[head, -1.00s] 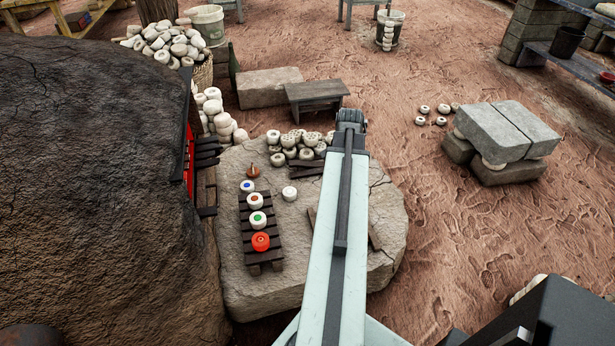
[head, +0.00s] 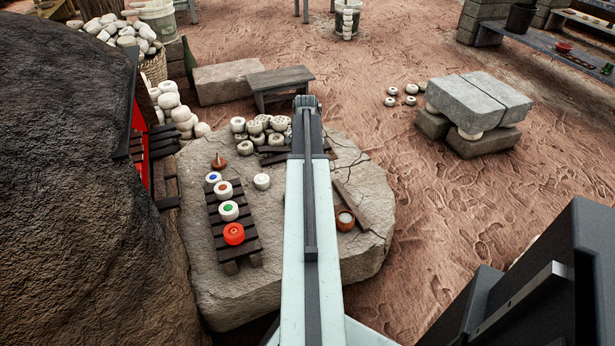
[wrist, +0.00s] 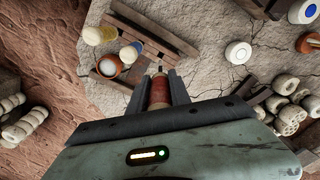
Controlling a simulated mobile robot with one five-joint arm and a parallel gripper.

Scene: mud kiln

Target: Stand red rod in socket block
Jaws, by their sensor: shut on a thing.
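The red rod (wrist: 158,92) is between the two dark fingers of my gripper (wrist: 158,84) in the wrist view. The gripper is shut on it, and a thin pale tip shows at its far end. The rod points away from the wrist, above the stone slab. In the head view my arm hides the gripper and the rod. I cannot pick out the socket block for certain in either view.
A slatted rack (head: 220,200) with coloured-centre pieces and a red round piece (head: 234,233) stands on the stone slab (head: 365,185). An orange pot (head: 346,219) is right of my arm. White pieces (head: 261,131) are piled behind.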

